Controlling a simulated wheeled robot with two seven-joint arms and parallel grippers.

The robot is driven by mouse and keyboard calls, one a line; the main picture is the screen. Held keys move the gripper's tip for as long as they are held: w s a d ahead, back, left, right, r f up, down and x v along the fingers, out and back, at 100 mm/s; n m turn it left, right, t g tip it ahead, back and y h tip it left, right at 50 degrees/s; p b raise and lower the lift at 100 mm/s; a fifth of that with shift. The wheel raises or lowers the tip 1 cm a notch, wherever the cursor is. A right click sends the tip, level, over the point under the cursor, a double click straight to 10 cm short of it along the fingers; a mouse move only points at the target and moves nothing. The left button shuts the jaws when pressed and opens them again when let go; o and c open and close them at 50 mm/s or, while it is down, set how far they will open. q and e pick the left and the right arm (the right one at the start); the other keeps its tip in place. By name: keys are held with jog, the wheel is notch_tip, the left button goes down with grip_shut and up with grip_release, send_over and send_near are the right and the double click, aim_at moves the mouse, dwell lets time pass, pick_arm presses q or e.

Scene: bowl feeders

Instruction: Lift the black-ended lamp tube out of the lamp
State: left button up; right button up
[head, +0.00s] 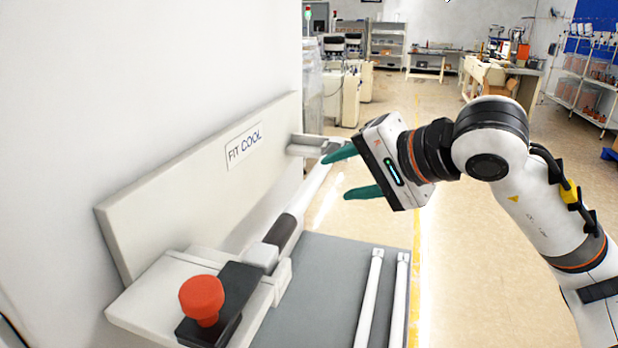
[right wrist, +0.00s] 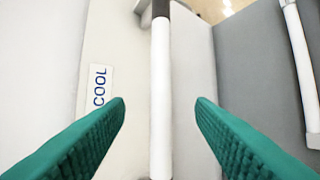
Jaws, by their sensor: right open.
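The lamp (head: 170,195) is a pale fixture with a "FIT COOL" label, on the left in the head view. Its white lamp tube (head: 310,195) has a black near end (head: 283,231) seated at the near holder. In the right wrist view the tube (right wrist: 160,90) runs up the middle, with a dark end at the top. My right gripper (head: 337,176) is open by the far part of the tube. In the right wrist view its green fingers (right wrist: 160,103) appear on either side of the tube, with gaps. Whether they reach down to its level is unclear. My left gripper is out of view.
Two white tubes (head: 370,300) (head: 400,300) lie on the grey surface (head: 325,275) right of the lamp. A red button (head: 201,298) on a black box stands at the near end. A wall is on the left. Open floor (head: 460,240) lies right of the grey surface.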

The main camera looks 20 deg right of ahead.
aim_at(316, 183)
jog(key=shift+x, duration=0.8)
jog(key=p+x, duration=0.2)
jog(key=x, duration=0.2)
jog(key=shift+a+f+p, duration=0.1)
jog(key=shift+p, duration=0.3)
jog(key=shift+w+a+f, duration=0.15)
jog(key=shift+w+f, duration=0.15)
jog(key=shift+w, duration=0.05)
jog(key=shift+s, duration=0.1)
grip_shut()
jog(key=shift+r, duration=0.15)
